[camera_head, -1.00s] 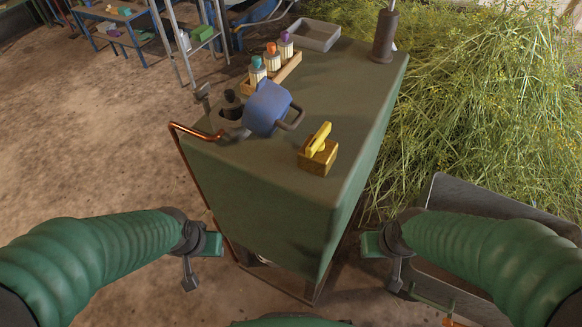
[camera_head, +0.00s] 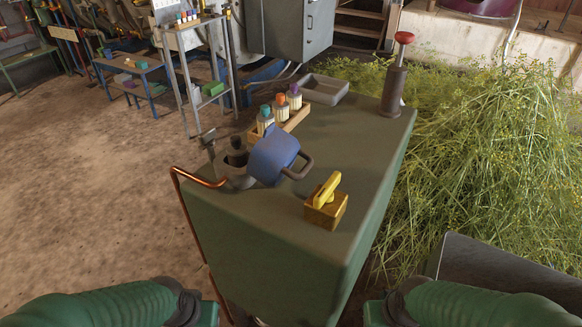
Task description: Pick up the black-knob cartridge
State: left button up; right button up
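A dark knobbed piece (camera_head: 236,148), which looks like the black-knob cartridge, stands upright in a dark round fitting at the left edge of the green bench top (camera_head: 345,125). A blue vessel (camera_head: 273,154) with a dark handle leans beside it and covers part of the fitting. Three pale cartridges with teal (camera_head: 265,124), orange (camera_head: 280,110) and purple (camera_head: 294,97) tops stand in a wooden rack (camera_head: 296,119) behind. Both my forearms show at the bottom edge, short of the bench. My gripper fingers are below the frame.
A grey tray (camera_head: 324,89) and a dark post with a red top (camera_head: 394,85) stand at the back. A copper pipe (camera_head: 196,180) runs along the left edge. Cut herbs (camera_head: 480,160) heap at the right.

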aim_at(238, 151)
jog(key=k+j, duration=0.15)
jog(key=j, duration=1.65)
jog(key=u, duration=0.05)
